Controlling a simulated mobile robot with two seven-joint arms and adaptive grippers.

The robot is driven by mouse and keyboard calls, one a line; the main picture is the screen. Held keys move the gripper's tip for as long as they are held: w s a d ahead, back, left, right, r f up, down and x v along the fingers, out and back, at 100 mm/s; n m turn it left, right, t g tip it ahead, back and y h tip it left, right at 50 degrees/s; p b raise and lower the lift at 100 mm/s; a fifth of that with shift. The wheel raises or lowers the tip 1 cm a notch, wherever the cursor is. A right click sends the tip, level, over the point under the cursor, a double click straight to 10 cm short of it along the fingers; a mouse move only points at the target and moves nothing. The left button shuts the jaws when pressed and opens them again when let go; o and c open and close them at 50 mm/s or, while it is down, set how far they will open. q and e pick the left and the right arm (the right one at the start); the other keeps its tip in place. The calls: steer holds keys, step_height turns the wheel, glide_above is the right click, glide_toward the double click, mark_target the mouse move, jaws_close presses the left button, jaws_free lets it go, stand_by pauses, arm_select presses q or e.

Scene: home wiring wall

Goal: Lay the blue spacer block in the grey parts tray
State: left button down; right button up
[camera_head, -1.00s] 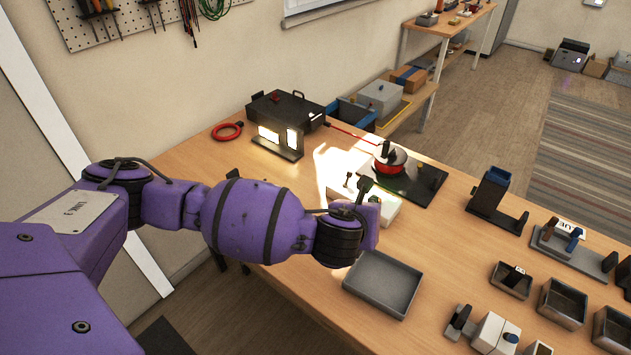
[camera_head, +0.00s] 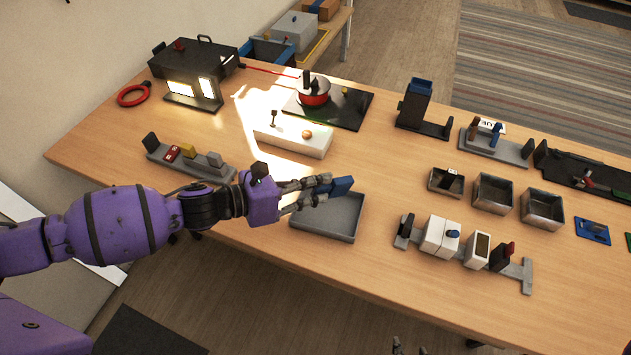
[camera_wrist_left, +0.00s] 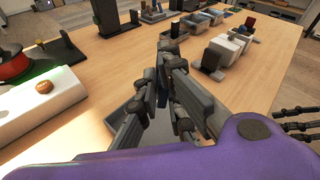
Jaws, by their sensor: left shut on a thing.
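The blue spacer block (camera_head: 341,187) is held between the fingertips of my left gripper (camera_head: 322,189), which is shut on it. In the head view the block appears over the far part of the grey parts tray (camera_head: 328,224); its exact height above the tray is hard to tell. The tray's visible floor looks empty. In the left wrist view the fingers (camera_wrist_left: 170,85) hide most of the block, leaving a blue sliver (camera_wrist_left: 163,98), with tray parts around them. Only the fingertips of my right gripper (camera_head: 411,347) show at the bottom edge; they look apart.
A white block (camera_head: 292,139) with a knob stands behind the tray. A grey rail with small blocks (camera_head: 190,160) lies to the left. White switch blocks (camera_head: 440,237) stand to the right, near small grey bins (camera_head: 493,193). Bare tabletop lies between the tray and bins.

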arm_select(q)
step_height(320, 180, down, 3)
steer(key=shift+s+f+b, duration=0.1)
steer(key=shift+f+b, duration=0.1)
steer(key=shift+b, duration=0.6)
steer(key=shift+f+b, duration=0.45)
steer(key=shift+f, duration=0.2)
steer(key=shift+f+b, duration=0.35)
steer(key=shift+f, duration=0.15)
arm_select(e)
steer(key=f, duration=0.3)
steer(key=shift+s+f, duration=0.35)
steer(key=shift+f, duration=0.05)
steer(key=shift+s, duration=0.15)
arm_select(q)
steer(key=c, duration=1.8)
jaws_free()
arm_select(e)
steer(key=shift+d, duration=0.1)
